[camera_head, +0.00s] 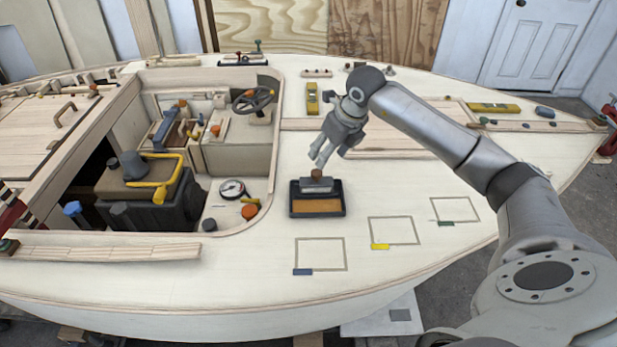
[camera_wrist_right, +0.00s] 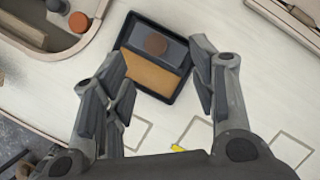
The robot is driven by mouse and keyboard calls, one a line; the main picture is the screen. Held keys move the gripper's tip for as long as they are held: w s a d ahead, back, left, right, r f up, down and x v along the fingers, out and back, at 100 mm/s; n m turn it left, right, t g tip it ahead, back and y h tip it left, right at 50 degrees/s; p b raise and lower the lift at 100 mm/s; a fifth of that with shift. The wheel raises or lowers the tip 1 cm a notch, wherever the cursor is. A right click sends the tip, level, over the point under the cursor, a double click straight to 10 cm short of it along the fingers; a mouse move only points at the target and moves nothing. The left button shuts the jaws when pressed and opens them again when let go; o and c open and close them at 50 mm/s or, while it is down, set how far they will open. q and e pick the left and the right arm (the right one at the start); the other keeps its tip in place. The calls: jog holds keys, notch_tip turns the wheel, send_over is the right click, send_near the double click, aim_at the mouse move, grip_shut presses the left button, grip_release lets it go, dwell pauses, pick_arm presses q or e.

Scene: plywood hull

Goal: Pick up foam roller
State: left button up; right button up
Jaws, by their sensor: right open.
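A black tray (camera_head: 318,212) with a tan-brown floor lies on the pale deck. In its far half sits a grey block with a round brown knob on top (camera_head: 316,185); I take this for the foam roller, though its shape is not clearly a roller. It also shows in the right wrist view (camera_wrist_right: 172,52), between the fingers. My right gripper (camera_head: 319,160) is open and empty, just above and beyond the knob, pointing down toward it. In the right wrist view its fingers (camera_wrist_right: 160,55) spread to either side of the tray. My left gripper is out of view.
Left is a recessed cockpit with a raised rim (camera_head: 277,130), a steering wheel (camera_head: 255,99) and a dark engine (camera_head: 150,205). A yellow level (camera_head: 312,98) lies behind.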

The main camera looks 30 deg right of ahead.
aim_at(317, 172)
jog(key=x, duration=0.4)
jog(key=shift+s+a+f+p, duration=0.1)
jog(key=shift+s+p, duration=0.25)
jog(key=shift+s, duration=0.05)
jog(key=shift+w+a+f, duration=0.1)
jog(key=shift+w+f, duration=0.1)
jog(key=shift+f, duration=0.05)
jog(key=p+x, duration=0.1)
jog(key=x, duration=0.3)
jog(key=shift+a+f+p, duration=0.15)
jog(key=shift+p, duration=0.25)
jog(key=shift+w+f, duration=0.15)
jog(key=shift+f, duration=0.05)
jog(key=shift+c, duration=1.8)
jog(key=c, duration=0.7)
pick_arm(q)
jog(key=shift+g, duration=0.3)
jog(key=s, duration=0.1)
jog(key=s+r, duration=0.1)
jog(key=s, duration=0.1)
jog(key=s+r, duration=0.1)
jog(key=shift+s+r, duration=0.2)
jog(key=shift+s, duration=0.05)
pick_arm(e)
grip_shut()
